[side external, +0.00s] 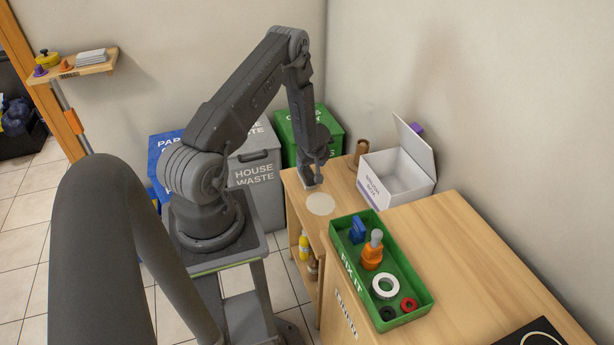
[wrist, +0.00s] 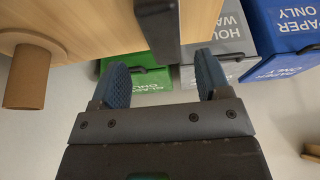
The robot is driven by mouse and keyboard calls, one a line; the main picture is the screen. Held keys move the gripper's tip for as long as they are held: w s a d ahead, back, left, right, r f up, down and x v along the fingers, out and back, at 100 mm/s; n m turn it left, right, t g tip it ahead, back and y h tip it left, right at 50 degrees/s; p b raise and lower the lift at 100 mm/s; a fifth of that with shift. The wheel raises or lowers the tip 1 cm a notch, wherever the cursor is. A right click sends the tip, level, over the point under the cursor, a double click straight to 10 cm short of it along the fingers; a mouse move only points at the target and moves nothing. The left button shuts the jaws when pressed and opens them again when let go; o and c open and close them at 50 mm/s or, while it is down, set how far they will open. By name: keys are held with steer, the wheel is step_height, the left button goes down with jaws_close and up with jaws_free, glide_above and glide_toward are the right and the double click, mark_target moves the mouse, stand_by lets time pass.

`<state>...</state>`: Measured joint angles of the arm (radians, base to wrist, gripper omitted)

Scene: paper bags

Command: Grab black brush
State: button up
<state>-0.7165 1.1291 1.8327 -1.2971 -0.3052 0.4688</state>
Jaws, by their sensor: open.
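A dark, bar-shaped object (wrist: 158,30) comes in from the top of the wrist view, over the wooden counter's edge. It may be the black brush, but its bristles and far end are out of view, so I cannot tell for sure. My gripper (wrist: 162,82) is open, with its two blue fingers apart on either side of the line of this object. Nothing is seen held between them. No black brush is clear there.
The wooden counter (side external: 450,235) holds a green tray (side external: 352,262) of several tools, a white open box (side external: 397,177), a brown roll (side external: 361,150) and a pale disc (side external: 320,204). The blue (side external: 163,146), grey (side external: 262,195) and green (side external: 333,128) bins stand behind my arm.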

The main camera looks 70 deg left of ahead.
mark_target(307, 170)
steer(key=shift+s+x, duration=0.2)
steer(key=shift+x, duration=2.7)
steer(key=shift+f, duration=0.25)
steer(key=c, duration=1)
steer(key=shift+r, duration=0.1)
